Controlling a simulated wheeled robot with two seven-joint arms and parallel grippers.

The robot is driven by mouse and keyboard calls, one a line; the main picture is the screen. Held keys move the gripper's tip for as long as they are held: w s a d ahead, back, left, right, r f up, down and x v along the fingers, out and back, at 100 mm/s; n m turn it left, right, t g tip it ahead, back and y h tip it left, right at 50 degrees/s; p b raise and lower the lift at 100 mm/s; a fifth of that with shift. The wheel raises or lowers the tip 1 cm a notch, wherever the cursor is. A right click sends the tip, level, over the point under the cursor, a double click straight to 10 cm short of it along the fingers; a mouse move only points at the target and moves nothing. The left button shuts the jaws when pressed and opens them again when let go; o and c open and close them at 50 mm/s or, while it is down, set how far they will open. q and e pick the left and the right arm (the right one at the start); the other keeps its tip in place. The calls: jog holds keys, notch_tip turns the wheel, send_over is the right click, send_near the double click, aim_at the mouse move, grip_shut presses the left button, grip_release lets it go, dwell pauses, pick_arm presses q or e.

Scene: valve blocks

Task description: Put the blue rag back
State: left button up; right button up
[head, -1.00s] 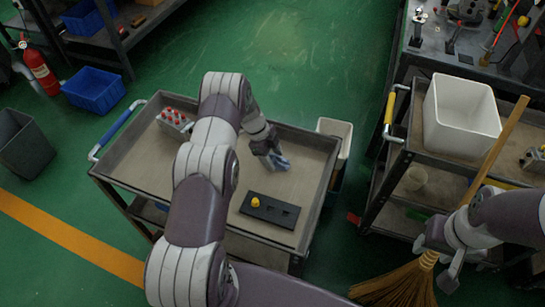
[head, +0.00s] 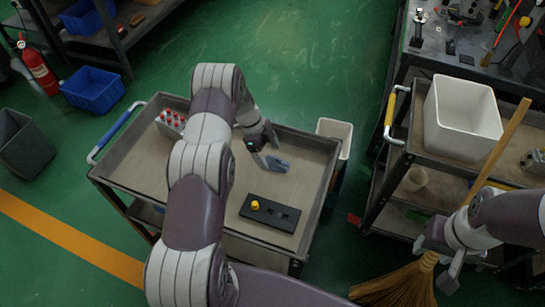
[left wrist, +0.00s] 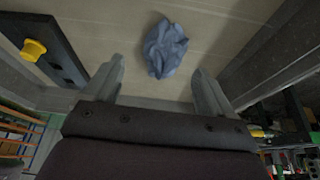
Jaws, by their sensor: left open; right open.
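The blue rag (head: 277,164) lies crumpled on the cart's top tray (head: 300,150), towards its right side. It also shows in the left wrist view (left wrist: 165,48), on the bare tray ahead of the fingers. My right gripper (head: 440,262) is at the lower right, open beside the broom, away from the rag.
A black block (head: 270,213) with a yellow knob (head: 255,205) lies on the tray near its front edge. A block with red-topped parts (head: 171,122) stands at the far left corner. A white bin (head: 338,135) stands behind the cart. The broom (head: 400,284) leans at right.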

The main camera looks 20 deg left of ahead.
pick_arm(q)
jog(key=v, duration=0.8)
jog(key=w+d+r+n+t, duration=0.3)
jog(key=d+r+t, duration=0.1)
jog(key=r, duration=0.2)
jog(key=w+d+r+n+t, duration=0.2)
jog(key=w+d+r+t, duration=0.2)
jog(key=r, duration=0.3)
jog(key=s+d+n+g+y, duration=0.2)
jog(key=s+n, duration=0.4)
jog(key=s, duration=0.9)
jog(key=s+d+n+g+y, duration=0.2)
jog(key=s+n+g, duration=0.2)
jog(key=s, duration=1.1)
jog(key=n, duration=0.2)
jog(key=shift+s+d+r+n+g, duration=0.15)
jog(key=shift+d+r+n+g, duration=0.15)
jog(key=shift+g, duration=0.1)
jog(key=shift+a, duration=0.1)
